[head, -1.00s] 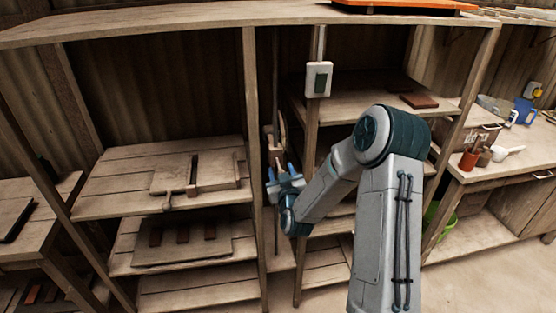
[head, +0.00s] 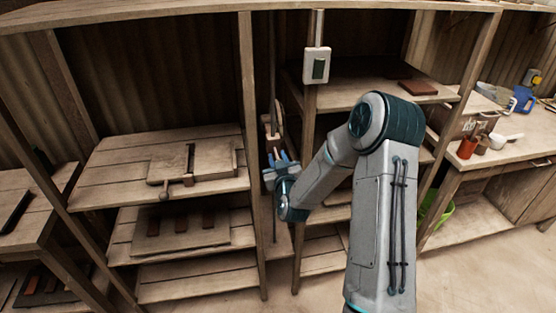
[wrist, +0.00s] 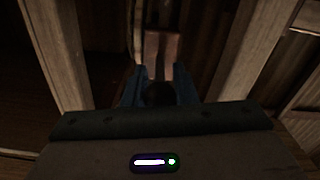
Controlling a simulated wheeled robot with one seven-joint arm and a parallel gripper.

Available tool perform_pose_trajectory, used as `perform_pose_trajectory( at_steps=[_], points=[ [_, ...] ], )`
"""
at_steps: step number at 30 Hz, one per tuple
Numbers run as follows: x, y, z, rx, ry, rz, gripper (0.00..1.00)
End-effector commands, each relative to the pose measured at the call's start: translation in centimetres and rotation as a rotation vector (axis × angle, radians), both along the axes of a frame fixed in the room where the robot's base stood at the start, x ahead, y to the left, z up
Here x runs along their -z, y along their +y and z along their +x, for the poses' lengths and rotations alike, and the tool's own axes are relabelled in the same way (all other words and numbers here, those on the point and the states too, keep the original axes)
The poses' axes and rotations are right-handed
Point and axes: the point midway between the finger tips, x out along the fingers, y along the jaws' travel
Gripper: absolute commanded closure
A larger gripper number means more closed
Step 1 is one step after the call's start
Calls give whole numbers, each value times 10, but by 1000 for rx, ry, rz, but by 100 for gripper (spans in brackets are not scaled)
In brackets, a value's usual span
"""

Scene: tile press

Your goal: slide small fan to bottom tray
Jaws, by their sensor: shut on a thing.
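My gripper (head: 278,160) reaches into the narrow gap between the two shelf units, its blue fingers pointing up and away. In the wrist view the fingers (wrist: 159,88) are shut on a dark piece, too dim to make out clearly. Just beyond it is a pinkish-brown block (wrist: 162,48). In the head view a small wooden piece with a pale round disc (head: 279,118), likely the small fan, sits by an upright rod (head: 271,75) just above the fingers. A flat board with several dark strips (head: 150,243) lies on a lower left shelf; I cannot tell whether it is the bottom tray.
Shelf posts (head: 247,120) stand close on both sides of the gripper. A white switch box (head: 316,65) is on the right post. A board with a handle (head: 165,168) lies on the left shelf. A workbench (head: 500,160) stands at the right.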

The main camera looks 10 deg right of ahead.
Motion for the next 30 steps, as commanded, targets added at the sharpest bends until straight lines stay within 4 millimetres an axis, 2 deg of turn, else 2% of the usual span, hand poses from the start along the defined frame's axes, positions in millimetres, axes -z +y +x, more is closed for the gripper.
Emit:
perform_pose_trajectory(
  at_steps=[1, 30],
  points=[
    [12, 0, -1, -1, 3, 0, 100],
    [174, 0, -1, 0, 8, 0, 100]
  ],
)
